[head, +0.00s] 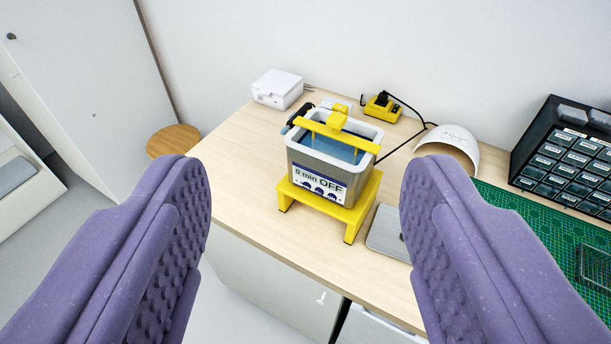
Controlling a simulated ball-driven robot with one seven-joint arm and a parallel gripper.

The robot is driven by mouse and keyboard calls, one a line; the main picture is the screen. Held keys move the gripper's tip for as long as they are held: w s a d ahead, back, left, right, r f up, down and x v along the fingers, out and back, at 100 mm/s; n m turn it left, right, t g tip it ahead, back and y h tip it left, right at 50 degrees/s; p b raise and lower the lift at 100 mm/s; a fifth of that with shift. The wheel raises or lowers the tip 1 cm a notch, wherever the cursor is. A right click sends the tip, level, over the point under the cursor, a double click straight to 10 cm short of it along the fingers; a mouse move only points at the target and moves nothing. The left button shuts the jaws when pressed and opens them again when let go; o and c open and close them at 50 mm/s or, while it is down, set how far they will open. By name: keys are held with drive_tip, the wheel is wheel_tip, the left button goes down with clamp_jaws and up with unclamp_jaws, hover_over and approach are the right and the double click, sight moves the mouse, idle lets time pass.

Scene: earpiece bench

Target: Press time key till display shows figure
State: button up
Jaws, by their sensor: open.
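The ultrasonic bath (330,152), a steel tank with a white rim and blue liquid, stands on a yellow stand (318,203) on the wooden bench. Its front panel (318,185) has a display (317,181) reading "0 min OFF". Several dark blue round keys (319,190) sit in a row below the display; their labels are too small to read. A yellow bar (337,130) lies across the tank. My gripper (305,170) is open and empty, its two purple padded fingers at the left and right of the picture, nearer to me than the bath and apart from it.
A green cutting mat (530,235) and a black drawer cabinet (565,155) are at the right. A white curved shade (450,146), a yellow socket block (382,108) and a white box (277,88) stand behind. A grey flat plate (385,232) lies right of the stand. The bench left of the stand is clear.

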clamp_jaws()
idle(1.5)
